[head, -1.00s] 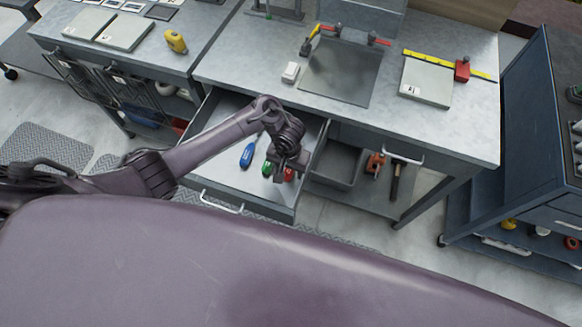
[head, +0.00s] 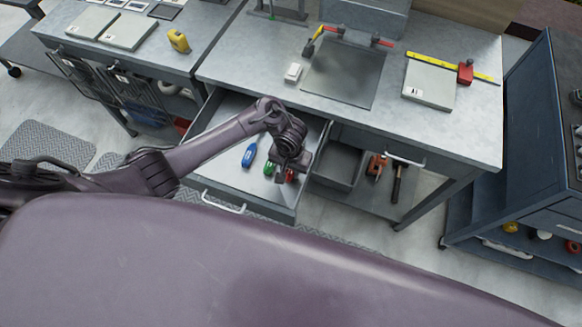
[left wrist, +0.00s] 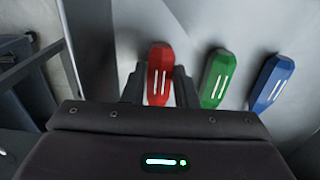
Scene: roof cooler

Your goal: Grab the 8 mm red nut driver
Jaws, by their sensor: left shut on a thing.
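The red nut driver (left wrist: 159,72) lies in the open drawer, its handle between the two fingers of my left gripper (left wrist: 159,88) in the left wrist view. The gripper is shut on that handle. In the head view my left gripper (head: 286,176) reaches down into the drawer, and only a bit of the red handle (head: 291,176) shows beside it. The green driver (left wrist: 219,78) lies just right of the red one in the left wrist view, and the blue driver (left wrist: 272,82) lies farther right. My right gripper is not in view.
The open drawer (head: 222,192) hangs under the grey workbench (head: 240,60). Its side wall stands close to the red driver. A grey bin (head: 338,165) and tools sit on the shelf right of the drawer. A blue cart (head: 530,130) stands at the far right.

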